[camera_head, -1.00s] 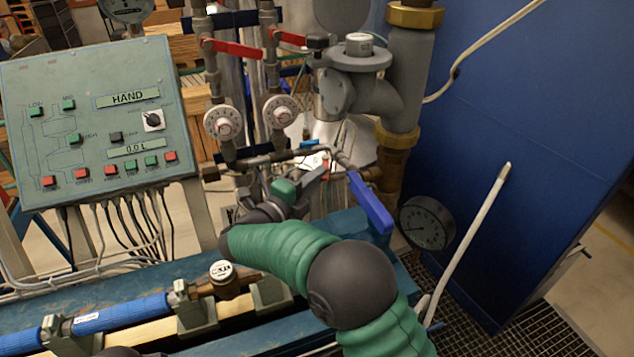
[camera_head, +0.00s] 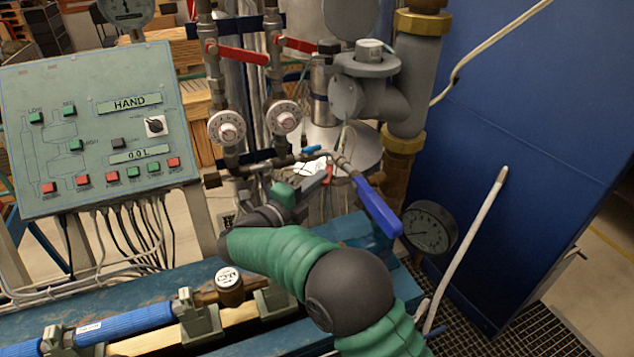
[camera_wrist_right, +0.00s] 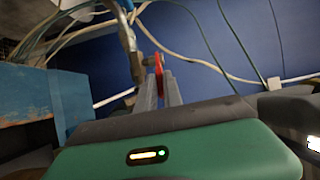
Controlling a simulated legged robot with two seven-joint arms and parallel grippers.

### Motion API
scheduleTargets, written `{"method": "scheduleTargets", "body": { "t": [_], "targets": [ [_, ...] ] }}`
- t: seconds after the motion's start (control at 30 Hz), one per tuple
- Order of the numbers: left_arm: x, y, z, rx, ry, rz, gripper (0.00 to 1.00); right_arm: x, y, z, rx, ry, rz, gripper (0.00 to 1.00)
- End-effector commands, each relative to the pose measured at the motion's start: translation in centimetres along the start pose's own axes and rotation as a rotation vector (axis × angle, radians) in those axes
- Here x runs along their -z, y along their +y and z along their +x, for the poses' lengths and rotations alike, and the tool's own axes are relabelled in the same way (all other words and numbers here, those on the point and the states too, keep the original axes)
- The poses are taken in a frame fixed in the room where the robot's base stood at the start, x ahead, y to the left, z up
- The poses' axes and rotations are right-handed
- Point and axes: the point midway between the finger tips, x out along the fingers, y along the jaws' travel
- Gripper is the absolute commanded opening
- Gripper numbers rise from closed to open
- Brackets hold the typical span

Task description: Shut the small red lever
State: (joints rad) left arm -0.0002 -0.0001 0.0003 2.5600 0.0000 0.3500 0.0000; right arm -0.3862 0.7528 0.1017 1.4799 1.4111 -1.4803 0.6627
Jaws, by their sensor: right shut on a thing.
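The small red lever (camera_wrist_right: 158,70) shows in the right wrist view, edge-on beside a metal pipe fitting. My right gripper (camera_wrist_right: 160,88) has its two grey fingers closed around it, with the red part showing at the fingertips. In the head view my right gripper (camera_head: 318,181) reaches in under the pipework, left of the long blue lever. The small red lever is mostly hidden there behind the fingers and pipes. My left gripper is not in view.
Two larger red levers (camera_head: 243,54) (camera_head: 299,44) sit on the upright pipes above the dials. A blue lever (camera_head: 376,205) and a pressure gauge (camera_head: 429,228) stand close to my right arm. The control panel (camera_head: 90,150) is at left; a blue wall (camera_head: 530,130) is at right.

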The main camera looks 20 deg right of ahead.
Motion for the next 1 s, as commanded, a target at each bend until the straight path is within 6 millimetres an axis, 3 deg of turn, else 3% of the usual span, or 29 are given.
{"method": "scheduleTargets", "body": {
  "t": [0.6,0.63,0.77,1.0],
  "targets": [
    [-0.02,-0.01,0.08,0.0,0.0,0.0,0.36,0.11,0.55,0.0,-0.008,0.004,-0.006,0.0],
    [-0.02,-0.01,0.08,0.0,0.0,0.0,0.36,0.12,0.55,0.01,-0.008,0.004,-0.006,0.13],
    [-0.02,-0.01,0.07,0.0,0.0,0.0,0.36,0.11,0.43,0.02,-0.006,0.004,-0.005,0.3],
    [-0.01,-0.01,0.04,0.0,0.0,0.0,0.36,0.11,0.19,0.01,-0.003,0.003,-0.002,0.33]
  ]
}}
